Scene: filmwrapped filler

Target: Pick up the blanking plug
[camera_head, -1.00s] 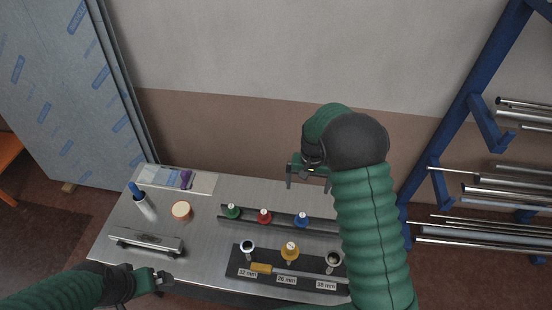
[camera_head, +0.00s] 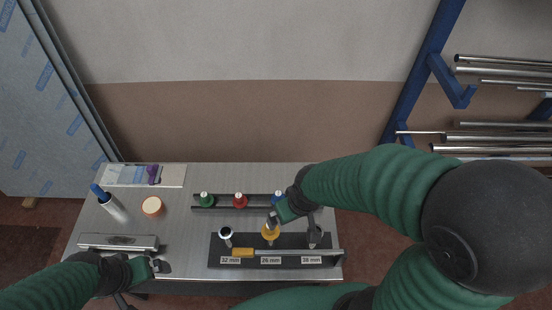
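A yellow plug (camera_head: 271,233) with a pale top stands at the 26 mm place of a dark labelled board (camera_head: 218,256). Green (camera_head: 207,199), red (camera_head: 240,200) and blue (camera_head: 277,198) plugs stand in a dark rail behind it; the blue one is partly covered by my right arm. I cannot tell by label which is the blanking plug. My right gripper (camera_head: 272,220) is right at the yellow plug's top; its fingers are small and partly hidden, so contact and opening are unclear. My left gripper (camera_head: 160,266) is at the bench's front left, with no object visible in it.
A yellow-handled tool (camera_head: 243,253) lies across the board. A level-like bar (camera_head: 118,242), a blue-capped bottle (camera_head: 114,208) and a round tan-topped item (camera_head: 152,206) are at left. A pipe rack (camera_head: 420,75) is at right.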

